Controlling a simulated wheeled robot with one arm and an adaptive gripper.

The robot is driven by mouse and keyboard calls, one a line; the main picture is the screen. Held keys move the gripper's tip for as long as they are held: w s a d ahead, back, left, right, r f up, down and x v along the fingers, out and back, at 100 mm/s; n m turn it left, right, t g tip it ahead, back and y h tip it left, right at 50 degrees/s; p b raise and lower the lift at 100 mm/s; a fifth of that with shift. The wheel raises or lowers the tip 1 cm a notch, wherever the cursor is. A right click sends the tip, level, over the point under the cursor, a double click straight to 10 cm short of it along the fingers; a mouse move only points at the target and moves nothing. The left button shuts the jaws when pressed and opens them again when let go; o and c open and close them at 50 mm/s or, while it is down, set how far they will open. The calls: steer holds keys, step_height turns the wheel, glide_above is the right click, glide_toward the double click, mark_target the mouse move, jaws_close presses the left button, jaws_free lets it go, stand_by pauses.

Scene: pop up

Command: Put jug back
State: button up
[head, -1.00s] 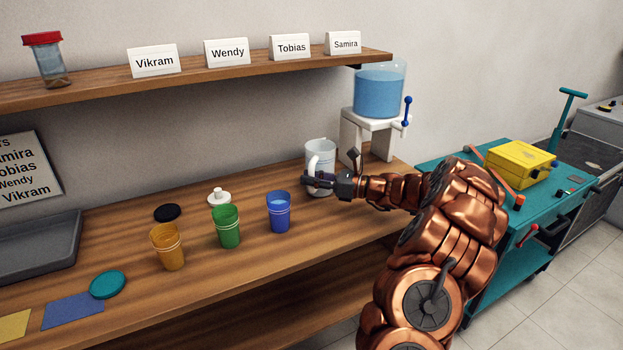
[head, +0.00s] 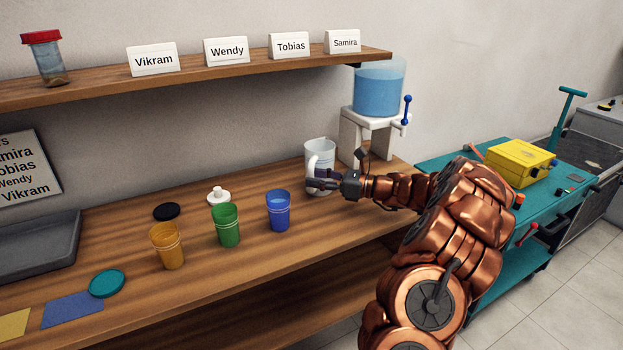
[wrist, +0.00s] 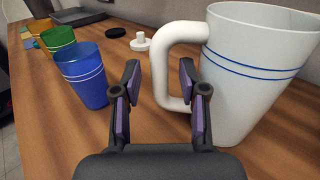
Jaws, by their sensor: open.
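A white jug (head: 320,152) with blue lines stands upright on the wooden counter, just left of the water dispenser. In the wrist view the jug (wrist: 254,85) fills the right side, its handle (wrist: 165,75) pointing left. My gripper (head: 320,183) is at the jug's near side in the head view and hides part of its lower body. In the wrist view my gripper (wrist: 162,82) is open, with its fingers apart on either side of the handle's lower part. I cannot tell whether they touch the handle.
Blue (head: 278,211), green (head: 226,225) and orange (head: 167,246) cups stand left of the jug. A water dispenser (head: 378,95) stands behind right. A shelf with name cards (head: 240,72) overhangs the back. A teal cart (head: 540,205) stands at the right.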

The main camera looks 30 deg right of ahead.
steer(key=v, duration=1)
steer(key=shift+b, duration=0.3)
steer(key=s+a+r+n+g+y, duration=0.15)
steer(key=a+n+g, duration=0.35)
steer(key=a, duration=0.8)
steer(key=s+a+r+n+g, duration=0.2)
steer(key=a+n+g, duration=0.3)
steer(key=a, duration=0.8)
steer(key=s+a+f+n+g+h, duration=0.25)
steer(key=s+a+n, duration=0.25)
steer(key=s+a, duration=0.3)
steer(key=s+a+f+n+g+h, duration=0.1)
steer(key=s+a+n+g+h, duration=0.15)
steer(key=s, duration=0.35)
steer(key=s+a+f+n+g+h, duration=0.1)
steer(key=s+a+f+n+h, duration=0.15)
steer(key=s+n, duration=0.2)
steer(key=s+d+f+n+h, duration=0.1)
steer(key=s+d+n+h, duration=0.1)
steer(key=s, duration=0.4)
steer(key=s+d+f+n+h, duration=0.1)
steer(key=s+d+n+h, duration=0.2)
steer(key=s, duration=0.3)
steer(key=shift+s+d+f+n+h, duration=0.3)
steer(key=shift+d+f+n, duration=0.15)
steer(key=shift+d, duration=0.2)
steer(key=shift+r, duration=0.15)
